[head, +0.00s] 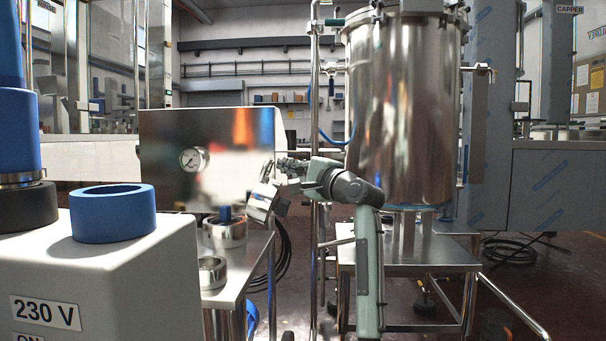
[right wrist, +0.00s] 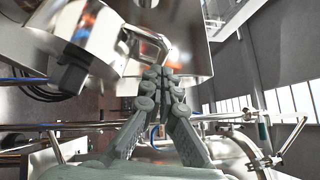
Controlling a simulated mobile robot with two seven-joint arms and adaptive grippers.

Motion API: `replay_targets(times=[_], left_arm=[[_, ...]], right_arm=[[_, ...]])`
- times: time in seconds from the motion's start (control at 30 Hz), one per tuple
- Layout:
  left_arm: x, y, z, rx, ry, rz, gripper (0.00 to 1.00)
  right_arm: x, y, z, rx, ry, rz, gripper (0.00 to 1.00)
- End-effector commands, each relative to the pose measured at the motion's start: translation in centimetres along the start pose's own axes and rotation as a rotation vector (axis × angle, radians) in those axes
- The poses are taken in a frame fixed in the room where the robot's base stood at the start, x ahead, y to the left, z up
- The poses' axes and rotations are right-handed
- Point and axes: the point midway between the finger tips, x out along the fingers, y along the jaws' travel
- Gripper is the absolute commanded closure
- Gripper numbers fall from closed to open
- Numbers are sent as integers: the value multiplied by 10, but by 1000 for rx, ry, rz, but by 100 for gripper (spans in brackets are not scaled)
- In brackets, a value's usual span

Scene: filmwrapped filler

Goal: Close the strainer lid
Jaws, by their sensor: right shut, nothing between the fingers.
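A shiny metal piece, which looks like the strainer lid (head: 262,202), stands tilted beside the metal strainer body (head: 224,234) on the side table in the head view. The body has a blue part at its top. My right gripper (head: 282,166) is at the lid's upper right edge, its fingers shut and empty. In the right wrist view the shut fingers (right wrist: 161,76) point at a shiny metal part with a bracket-like edge; I cannot tell whether they touch it. My left gripper is not in view.
A steel box with a gauge (head: 160,150) stands behind the strainer. A large steel tank (head: 405,110) stands to the right, close to my right arm. A white 230 V housing (head: 120,285) with a blue ring (head: 112,213) fills the left front. A small metal ring (head: 212,273) sits on the table.

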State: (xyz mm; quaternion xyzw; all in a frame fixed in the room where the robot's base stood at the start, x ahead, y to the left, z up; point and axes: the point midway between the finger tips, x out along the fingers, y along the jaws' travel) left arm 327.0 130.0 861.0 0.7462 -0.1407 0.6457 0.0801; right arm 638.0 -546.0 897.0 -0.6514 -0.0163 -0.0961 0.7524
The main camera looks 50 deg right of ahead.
Motion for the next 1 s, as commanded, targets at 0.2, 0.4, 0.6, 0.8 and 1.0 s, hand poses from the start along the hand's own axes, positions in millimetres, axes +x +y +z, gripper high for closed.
replay_targets(times=[0.2,0.4,0.6,0.8,1.0], left_arm=[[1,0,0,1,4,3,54],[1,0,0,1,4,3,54],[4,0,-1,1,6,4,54],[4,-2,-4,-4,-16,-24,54],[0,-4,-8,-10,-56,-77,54]], right_arm=[[6,0,6,0,1,1,100],[6,0,6,0,1,1,100],[7,-1,6,-4,1,5,100],[11,-6,10,-26,1,27,100],[19,-10,15,-62,1,62,100]])
